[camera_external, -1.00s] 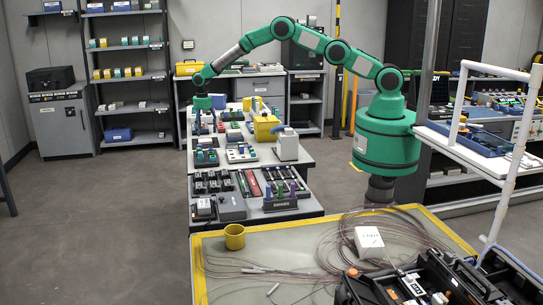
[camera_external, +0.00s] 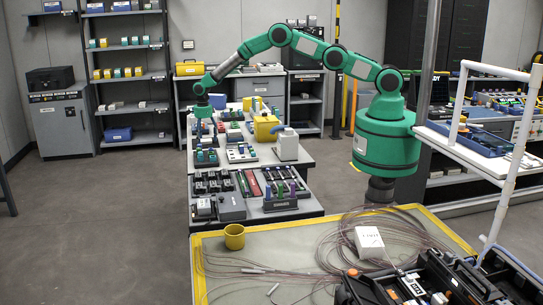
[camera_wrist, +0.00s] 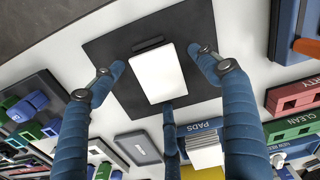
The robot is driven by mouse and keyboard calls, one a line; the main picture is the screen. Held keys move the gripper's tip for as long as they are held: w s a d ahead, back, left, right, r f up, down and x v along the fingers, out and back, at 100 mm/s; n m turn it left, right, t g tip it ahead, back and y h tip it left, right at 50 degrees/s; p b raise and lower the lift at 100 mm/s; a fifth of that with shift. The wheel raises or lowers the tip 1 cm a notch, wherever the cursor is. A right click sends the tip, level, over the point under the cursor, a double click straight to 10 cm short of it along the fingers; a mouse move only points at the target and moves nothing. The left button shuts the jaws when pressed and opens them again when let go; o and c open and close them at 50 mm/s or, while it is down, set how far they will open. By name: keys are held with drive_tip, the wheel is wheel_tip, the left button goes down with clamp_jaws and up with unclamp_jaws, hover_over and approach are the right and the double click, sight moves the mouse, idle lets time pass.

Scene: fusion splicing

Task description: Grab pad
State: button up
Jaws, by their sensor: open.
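A white rectangular pad (camera_wrist: 159,72) lies on a dark square plate (camera_wrist: 110,52) in the wrist view. My gripper (camera_wrist: 158,68) is open, with its blue fingers spread around the pad. One finger is left of the pad, one is right of it, and a third is at its lower edge. I cannot tell whether that third finger touches the pad. A stack of white pads (camera_wrist: 204,150) sits by a blue holder labelled PADS, below and right. In the external view my gripper (camera_external: 203,127) is low over the far left of the workbench; the pad is too small to make out there.
Colored holders, including a green one labelled CLEAN (camera_wrist: 292,127), stand at the right in the wrist view. A yellow box (camera_external: 265,128) and a white device (camera_external: 287,147) stand on the bench.

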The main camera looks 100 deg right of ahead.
sight(206, 140)
drive_tip(key=c, duration=0.8)
drive_tip(key=shift+o, duration=0.2)
drive_tip(key=shift+r, duration=0.2)
drive_tip(key=shift+r, duration=0.6)
drive_tip(key=shift+s+a+r, duration=0.1)
drive_tip(key=shift+s+r, duration=0.05)
drive_tip(key=shift+r, duration=0.4)
drive_tip(key=shift+s+a+r, duration=0.1)
drive_tip(key=shift+s+r, duration=0.05)
drive_tip(key=shift+r, duration=0.35)
drive_tip(key=s+a, duration=0.2)
drive_tip(key=s, duration=0.2)
drive_tip(key=s+a+r+p, duration=0.1)
drive_tip(key=s+a, duration=0.1)
drive_tip(key=s, duration=0.3)
drive_tip(key=s+a, duration=0.2)
drive_tip(key=s, duration=0.3)
drive_tip(key=shift+a+r, duration=0.15)
drive_tip(key=shift+a, duration=0.05)
